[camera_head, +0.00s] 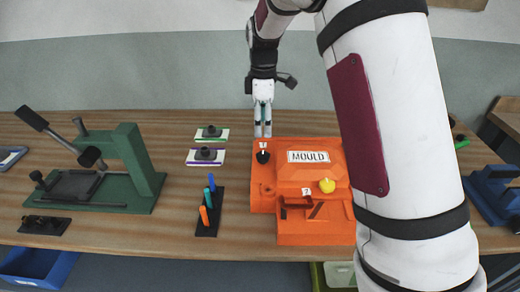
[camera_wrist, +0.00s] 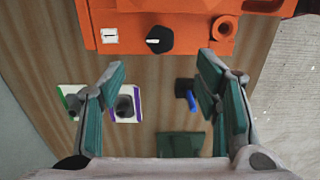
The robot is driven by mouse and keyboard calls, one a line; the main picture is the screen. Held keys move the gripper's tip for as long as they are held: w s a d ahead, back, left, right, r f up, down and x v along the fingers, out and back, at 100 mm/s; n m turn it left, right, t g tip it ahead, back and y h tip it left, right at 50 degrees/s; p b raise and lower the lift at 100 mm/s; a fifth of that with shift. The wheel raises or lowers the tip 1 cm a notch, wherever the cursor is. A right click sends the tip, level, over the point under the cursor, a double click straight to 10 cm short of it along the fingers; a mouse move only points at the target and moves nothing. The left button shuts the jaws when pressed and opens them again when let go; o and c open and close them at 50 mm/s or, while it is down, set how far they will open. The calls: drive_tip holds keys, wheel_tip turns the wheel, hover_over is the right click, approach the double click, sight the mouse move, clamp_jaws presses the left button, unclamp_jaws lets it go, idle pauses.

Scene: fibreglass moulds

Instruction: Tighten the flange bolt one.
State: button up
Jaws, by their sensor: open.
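The orange mould (camera_head: 285,212) marked MOULD sits on the wooden bench. Flange bolt one, a black knob (camera_head: 263,157), stands on its back left corner beside a white label "1" (camera_head: 263,144). In the wrist view the black knob (camera_wrist: 160,40) lies just beyond the fingertips, roughly centred between them. My gripper (camera_head: 263,132) points down near the mould's back left edge, behind the knob in the head view. In the wrist view my gripper (camera_wrist: 163,66) is open and empty, its green-padded fingers apart. A yellow knob (camera_head: 327,186) sits near label "2" (camera_head: 307,191).
Left of the mould stand a black rack (camera_head: 207,229) with coloured upright sticks and two plates with black knobs, one green-edged (camera_head: 211,139), one purple-edged (camera_head: 205,161). A green press (camera_head: 130,165) stands further left. A blue fixture (camera_head: 492,192) stands right.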

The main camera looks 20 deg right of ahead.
sight(263, 155)
wheel_tip(263, 155, down, 11)
drive_tip(key=shift+p, duration=0.7)
drive_tip(key=c, duration=1.1)
